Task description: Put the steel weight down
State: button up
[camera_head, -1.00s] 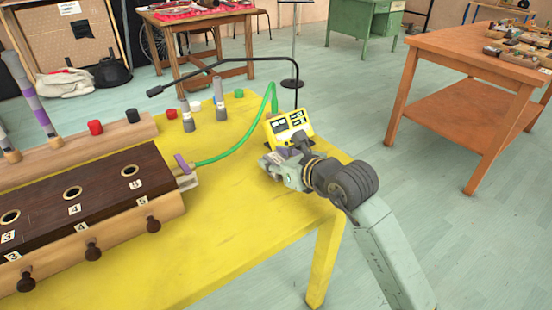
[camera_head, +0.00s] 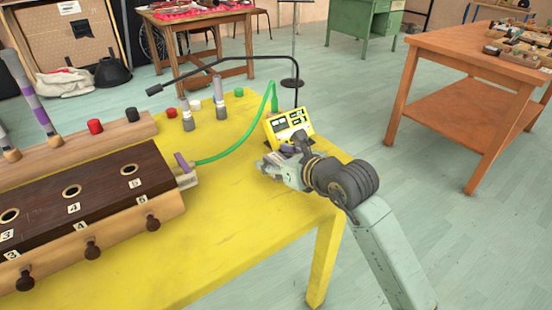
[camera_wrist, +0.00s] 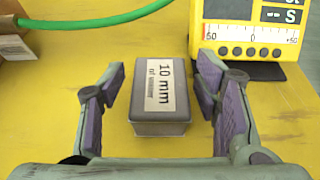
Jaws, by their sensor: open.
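My gripper (camera_wrist: 160,85) is open, with one purple-padded finger on each side of the tin and gaps between pads and tin. In the head view my gripper (camera_head: 268,168) is low over the yellow table (camera_head: 240,225), near its right end.
A yellow meter (camera_wrist: 250,28) stands just behind the tin to the right; it shows in the head view (camera_head: 288,126). Grey tubes (camera_head: 221,100) stand at the back. The table's front is clear.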

jog(key=b+v, duration=0.2)
jog(key=v, duration=1)
jog(key=shift+b, duration=0.35)
jog(key=shift+d, duration=0.1)
